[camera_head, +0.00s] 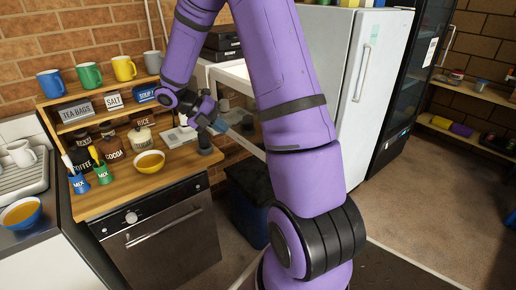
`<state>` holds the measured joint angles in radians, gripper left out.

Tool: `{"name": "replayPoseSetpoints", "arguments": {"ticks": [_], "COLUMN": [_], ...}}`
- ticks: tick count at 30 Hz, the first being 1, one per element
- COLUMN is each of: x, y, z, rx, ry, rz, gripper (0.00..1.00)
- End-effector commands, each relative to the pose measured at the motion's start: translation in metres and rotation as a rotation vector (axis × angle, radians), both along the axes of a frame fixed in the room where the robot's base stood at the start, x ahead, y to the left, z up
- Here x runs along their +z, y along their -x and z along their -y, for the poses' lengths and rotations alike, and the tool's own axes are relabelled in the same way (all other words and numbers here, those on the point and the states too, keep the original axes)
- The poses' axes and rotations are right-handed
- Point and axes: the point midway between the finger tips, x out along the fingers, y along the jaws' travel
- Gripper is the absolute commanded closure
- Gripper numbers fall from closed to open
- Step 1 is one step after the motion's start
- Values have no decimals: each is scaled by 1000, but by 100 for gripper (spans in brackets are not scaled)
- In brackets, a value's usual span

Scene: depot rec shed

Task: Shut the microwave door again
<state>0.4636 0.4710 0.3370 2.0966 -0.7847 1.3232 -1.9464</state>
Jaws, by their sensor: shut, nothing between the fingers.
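The white microwave (232,76) is at the back centre, and my purple arm covers much of its right side. Its front appears uncovered, with a pale inside showing, but the door cannot be picked out clearly. My gripper (219,124) is in front of and below the microwave, near the right end of the wooden counter. It is small and dark here; it looks shut and empty. Whether it touches the door cannot be told.
The wooden counter (112,190) holds a yellow bowl (150,162), jars and mix cups, with several mugs on the shelf above. A dark bin (249,190) stands below my arm. A white fridge (352,90) is to the right, with open floor before it.

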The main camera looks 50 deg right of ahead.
Motion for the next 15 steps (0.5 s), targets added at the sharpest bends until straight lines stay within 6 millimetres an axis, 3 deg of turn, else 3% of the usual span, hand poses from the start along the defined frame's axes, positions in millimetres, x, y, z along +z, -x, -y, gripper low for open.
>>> {"name": "replayPoseSetpoints", "arguments": {"ticks": [7,15], "x": [-14,-46], "y": [7,32], "z": [10,35], "rx": [17,15], "ry": [-12,-11], "rz": [-23,-24], "gripper": [100,100]}}
